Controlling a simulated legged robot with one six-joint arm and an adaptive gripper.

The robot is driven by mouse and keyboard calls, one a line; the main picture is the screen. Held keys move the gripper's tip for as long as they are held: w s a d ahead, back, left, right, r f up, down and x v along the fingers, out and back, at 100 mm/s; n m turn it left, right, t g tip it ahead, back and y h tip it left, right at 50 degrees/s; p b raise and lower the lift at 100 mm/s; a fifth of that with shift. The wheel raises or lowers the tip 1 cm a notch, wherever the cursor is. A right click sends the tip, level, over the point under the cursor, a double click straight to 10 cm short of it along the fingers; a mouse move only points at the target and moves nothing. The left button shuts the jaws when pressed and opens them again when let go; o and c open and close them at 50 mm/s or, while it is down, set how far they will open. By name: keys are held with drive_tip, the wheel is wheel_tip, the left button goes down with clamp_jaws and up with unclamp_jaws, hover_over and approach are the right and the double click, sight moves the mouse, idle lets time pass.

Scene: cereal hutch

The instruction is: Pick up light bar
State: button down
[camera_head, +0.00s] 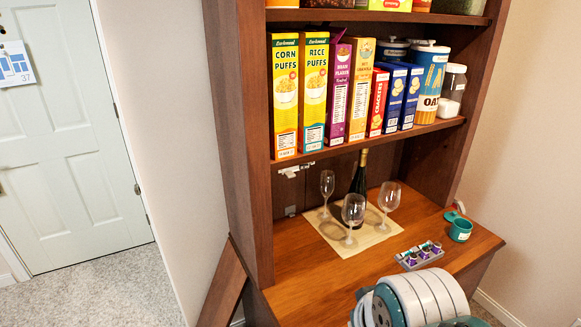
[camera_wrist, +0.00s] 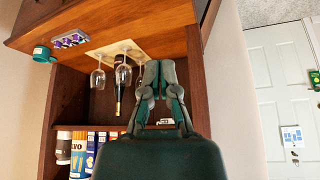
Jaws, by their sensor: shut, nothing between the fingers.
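I cannot clearly pick out a light bar. A small white fitting (camera_head: 296,169) is on the hutch's back panel, below the cereal shelf; it may be the light bar, but it is too small to tell. My gripper (camera_wrist: 159,72) shows in the upside-down wrist view, its two dark fingers together and empty. In that view the fingers overlap the hutch opening beside the wine bottle (camera_wrist: 122,78). In the head view my arm's rounded grey-white parts are at the bottom, and the fingers are not visible.
The hutch counter (camera_head: 300,262) holds a mat (camera_head: 335,240) with several wine glasses and the bottle (camera_head: 359,180). To the right are a grey tray of purple pieces (camera_head: 420,254) and a teal mug (camera_head: 460,230). Cereal boxes (camera_head: 313,90) fill the shelf above. The floor at left is clear.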

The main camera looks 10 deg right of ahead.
drive_tip(key=c, duration=1)
unclamp_jaws()
drive_tip(key=o, duration=0.5)
drive_tip(key=shift+w+d, duration=0.2)
drive_tip(key=shift+w, duration=0.35)
drive_tip(key=shift+o, duration=0.7)
drive_tip(key=w, duration=0.1)
drive_tip(key=w+t, duration=0.1)
drive_tip(key=shift+w+d+r, duration=0.25)
drive_tip(key=shift+w+d, duration=0.1)
drive_tip(key=n+t+y, duration=0.4)
drive_tip(key=t+y, duration=0.2)
drive_tip(key=t, duration=0.5)
approach(291, 174)
drive_tip(key=x, duration=0.6)
drive_tip(key=f+x, duration=0.1)
drive_tip(key=x, duration=0.3)
